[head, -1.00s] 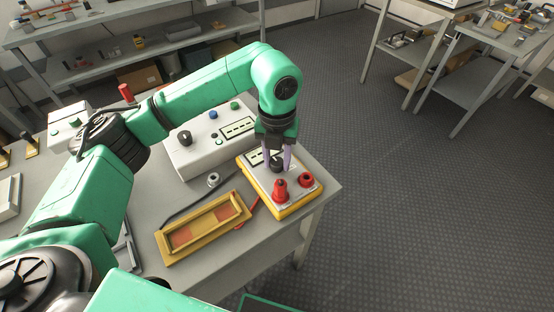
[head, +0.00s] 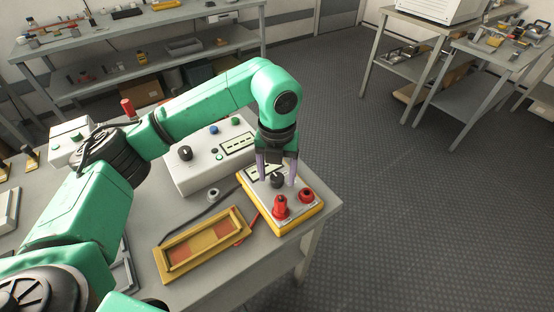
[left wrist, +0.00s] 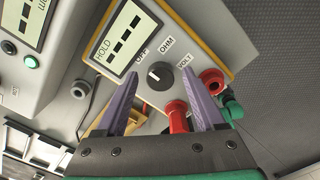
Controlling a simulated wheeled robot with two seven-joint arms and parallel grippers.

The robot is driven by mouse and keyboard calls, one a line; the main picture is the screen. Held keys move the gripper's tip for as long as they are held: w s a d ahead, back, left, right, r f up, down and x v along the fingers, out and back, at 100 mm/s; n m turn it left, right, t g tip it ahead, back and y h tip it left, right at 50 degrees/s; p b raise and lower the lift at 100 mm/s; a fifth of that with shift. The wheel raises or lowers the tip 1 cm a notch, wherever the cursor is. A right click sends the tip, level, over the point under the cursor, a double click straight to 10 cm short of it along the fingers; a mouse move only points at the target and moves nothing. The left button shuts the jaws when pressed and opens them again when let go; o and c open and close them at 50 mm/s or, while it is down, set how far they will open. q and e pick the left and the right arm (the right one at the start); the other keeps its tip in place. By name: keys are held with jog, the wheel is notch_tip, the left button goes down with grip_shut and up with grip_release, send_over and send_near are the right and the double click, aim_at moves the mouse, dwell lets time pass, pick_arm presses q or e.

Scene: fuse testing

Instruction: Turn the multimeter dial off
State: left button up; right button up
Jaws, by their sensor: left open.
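The multimeter (head: 313,210) is a white box with a yellow edge near the table's right end. Its black dial (head: 277,181) also shows in the left wrist view (left wrist: 160,75), with a small white mark on it. The labels OFF, OHM and VOLT stand around the dial. The display reads HOLD with dashes. My left gripper (head: 277,177) points down over the multimeter, open, with its purple fingers on either side of the dial. In the left wrist view, gaps show between the dial and both fingers. My right gripper is not in view.
Red plugs (head: 281,207) stand on the multimeter close to the dial. A yellow tray (head: 165,266) lies in front on the left. A white device (head: 183,182) with a knob and buttons stands behind. The floor to the right is clear.

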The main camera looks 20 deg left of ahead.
aim_at(277, 177)
pick_arm(q)
notch_tip(277, 177, up, 14)
jog(key=shift+p, duration=0.3)
